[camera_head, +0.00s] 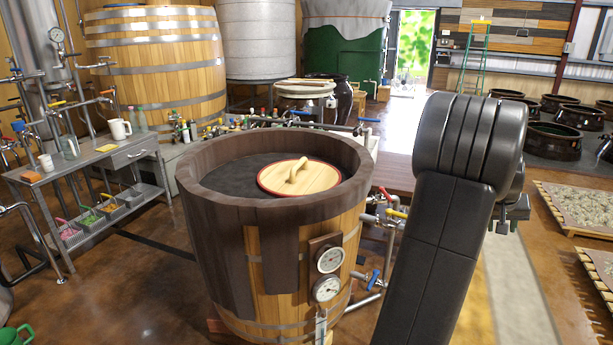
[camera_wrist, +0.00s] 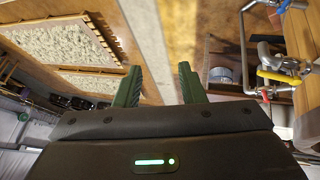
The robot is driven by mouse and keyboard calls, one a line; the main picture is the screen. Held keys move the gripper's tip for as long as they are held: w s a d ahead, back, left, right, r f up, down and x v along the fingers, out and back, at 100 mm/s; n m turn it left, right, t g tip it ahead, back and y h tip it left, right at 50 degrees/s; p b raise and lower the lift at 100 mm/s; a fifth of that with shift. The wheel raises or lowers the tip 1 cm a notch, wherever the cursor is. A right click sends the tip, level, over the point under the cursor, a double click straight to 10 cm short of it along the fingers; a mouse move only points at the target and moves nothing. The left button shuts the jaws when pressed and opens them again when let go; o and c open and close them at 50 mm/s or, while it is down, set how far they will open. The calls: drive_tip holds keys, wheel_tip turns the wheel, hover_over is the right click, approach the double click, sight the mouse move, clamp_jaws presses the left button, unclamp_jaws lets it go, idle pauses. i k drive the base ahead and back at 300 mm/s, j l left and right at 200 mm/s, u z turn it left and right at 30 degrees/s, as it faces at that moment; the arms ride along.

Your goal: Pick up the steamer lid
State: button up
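The steamer lid (camera_head: 318,181) is a round, light wooden disc with a red rim and an arched wooden handle (camera_head: 297,171). It lies on the dark surface inside the large wooden tub (camera_head: 278,240), below the rim and right of the tub's middle. My gripper (camera_wrist: 160,84) shows in the wrist view with its two green fingers apart and nothing between them. In the head view my dark arm stands right of the tub, apart from the lid, and the gripper itself is mostly hidden behind it. The lid does not show in the wrist view.
Pipes and valves with coloured handles (camera_head: 391,202) stick out at the tub's right side; valves also show in the wrist view (camera_wrist: 278,76). A metal table (camera_head: 97,160) stands at left. Pallets (camera_head: 580,207) and dark jars lie at right. Some brown floor (camera_head: 120,285) is clear.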

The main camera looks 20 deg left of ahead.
sight(278, 179)
drive_tip(key=j, duration=0.45)
drive_tip(key=i+j+u, duration=0.1)
drive_tip(key=j, duration=0.35)
drive_tip(key=i+j, duration=0.1)
drive_tip(key=j, duration=0.35)
drive_tip(key=i+j, duration=0.1)
drive_tip(key=j, duration=0.35)
drive_tip(key=j+u, duration=0.1)
drive_tip(key=j, duration=0.35)
drive_tip(key=i+j, duration=0.2)
drive_tip(key=i, duration=0.15)
drive_tip(key=i+j, duration=0.2)
drive_tip(key=i, duration=0.15)
drive_tip(key=i+j+u, duration=0.1)
drive_tip(key=i, duration=0.25)
drive_tip(key=j, duration=0.1)
